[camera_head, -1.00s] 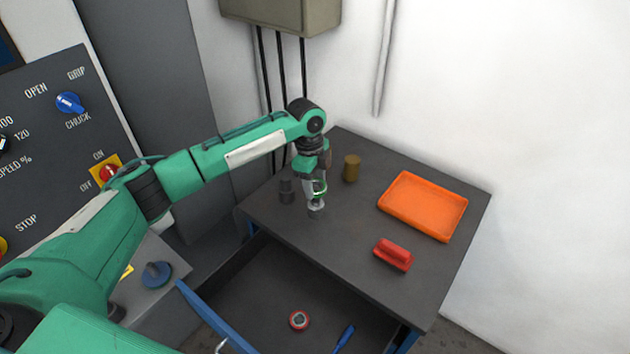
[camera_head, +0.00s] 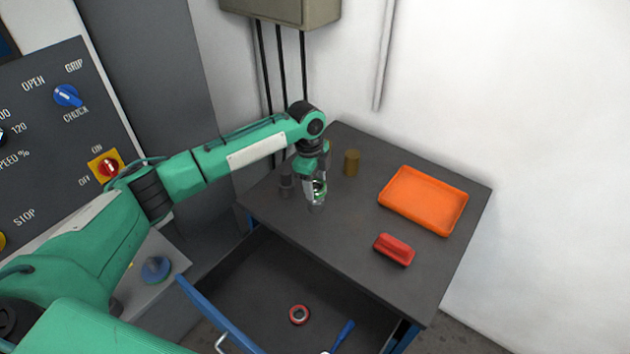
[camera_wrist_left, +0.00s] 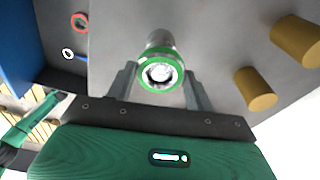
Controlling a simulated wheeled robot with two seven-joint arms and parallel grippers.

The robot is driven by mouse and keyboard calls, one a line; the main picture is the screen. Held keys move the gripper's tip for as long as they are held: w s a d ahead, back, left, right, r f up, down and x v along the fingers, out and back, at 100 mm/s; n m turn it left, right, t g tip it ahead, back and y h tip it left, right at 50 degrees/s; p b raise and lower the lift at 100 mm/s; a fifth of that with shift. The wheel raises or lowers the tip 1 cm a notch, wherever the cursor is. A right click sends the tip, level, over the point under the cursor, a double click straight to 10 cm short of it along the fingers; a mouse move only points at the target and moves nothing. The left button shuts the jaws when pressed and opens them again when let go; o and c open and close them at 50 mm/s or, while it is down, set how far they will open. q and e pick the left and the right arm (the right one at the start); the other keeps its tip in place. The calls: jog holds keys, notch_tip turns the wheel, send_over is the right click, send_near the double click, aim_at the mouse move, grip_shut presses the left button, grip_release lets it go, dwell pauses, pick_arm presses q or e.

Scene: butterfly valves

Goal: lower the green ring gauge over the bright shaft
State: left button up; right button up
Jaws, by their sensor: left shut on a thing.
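The green ring gauge (camera_head: 321,187) is between the fingers of my left gripper (camera_head: 315,190), low over the bench top. In the left wrist view the green ring (camera_wrist_left: 144,80) sits between the two grey fingers, and the left gripper (camera_wrist_left: 160,85) is shut on it. The bright shaft (camera_head: 316,207) stands upright on the bench under the gripper. In the left wrist view the shaft (camera_wrist_left: 158,38) shows behind the ring, and a bright round face fills the ring's opening. I cannot tell how far the ring is around the shaft. My right gripper is not in view.
An orange tray (camera_head: 424,201) and a red-handled block (camera_head: 394,249) lie to the right. The open drawer below holds a red ring (camera_head: 299,315) and a blue-handled tool (camera_head: 344,335).

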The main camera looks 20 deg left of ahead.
pick_arm(q)
jog(key=shift+f, duration=0.4)
jog(key=shift+f, duration=0.45)
jog(key=shift+f, duration=0.6)
jog(key=o, duration=1.3)
jog(key=shift+r, duration=0.1)
